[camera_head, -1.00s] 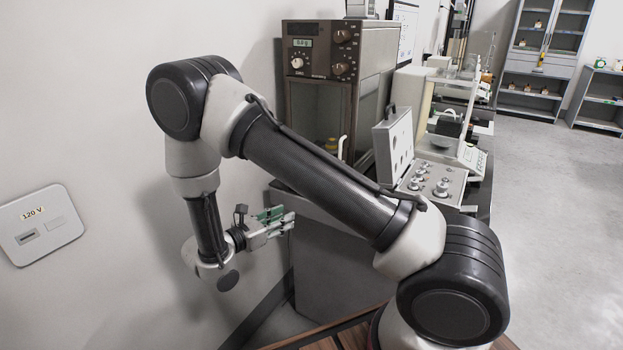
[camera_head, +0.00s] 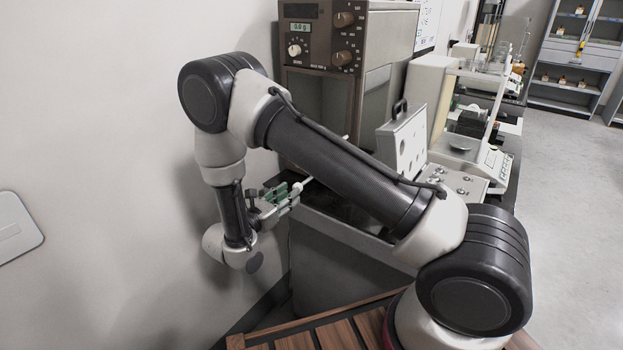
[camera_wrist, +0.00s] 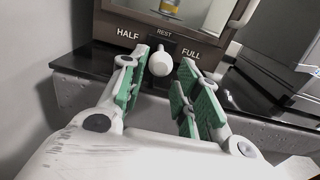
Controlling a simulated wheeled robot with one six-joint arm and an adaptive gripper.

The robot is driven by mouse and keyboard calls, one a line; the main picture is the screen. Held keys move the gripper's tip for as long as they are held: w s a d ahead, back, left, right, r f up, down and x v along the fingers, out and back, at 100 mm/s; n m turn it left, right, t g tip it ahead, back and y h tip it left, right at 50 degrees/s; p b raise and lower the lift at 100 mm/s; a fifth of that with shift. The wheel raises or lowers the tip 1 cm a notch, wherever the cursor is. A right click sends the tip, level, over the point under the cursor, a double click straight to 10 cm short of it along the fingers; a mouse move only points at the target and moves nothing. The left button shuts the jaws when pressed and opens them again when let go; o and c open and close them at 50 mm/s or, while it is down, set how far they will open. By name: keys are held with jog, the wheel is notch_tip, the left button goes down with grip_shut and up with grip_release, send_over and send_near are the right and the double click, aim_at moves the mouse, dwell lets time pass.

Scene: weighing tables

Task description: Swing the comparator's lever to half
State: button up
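The comparator (camera_head: 322,80) is the brown cabinet with dials and a small display. Its lever (camera_wrist: 160,62) is a white rounded knob on the front base in the wrist view, below the REST mark, between HALF (camera_wrist: 127,34) on the left and FULL (camera_wrist: 190,53) on the right. My gripper (camera_wrist: 161,75) is open, its green-padded fingers spread to the left and right of the lever knob. I cannot tell whether either finger touches it. In the head view my gripper (camera_head: 288,192) is close in front of the comparator's base; my arm hides part of the cabinet.
The dark bench top (camera_wrist: 80,64) has a grey front edge below the comparator. An open grey case (camera_head: 403,145) with weights and a white balance (camera_head: 487,160) stand to the right. A white curved handle (camera_wrist: 246,12) shows right of the lever. A wall is at the left.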

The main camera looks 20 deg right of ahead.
jog(key=x, duration=1)
jog(key=shift+w+d, duration=0.1)
jog(key=shift+d, duration=0.15)
grip_shut()
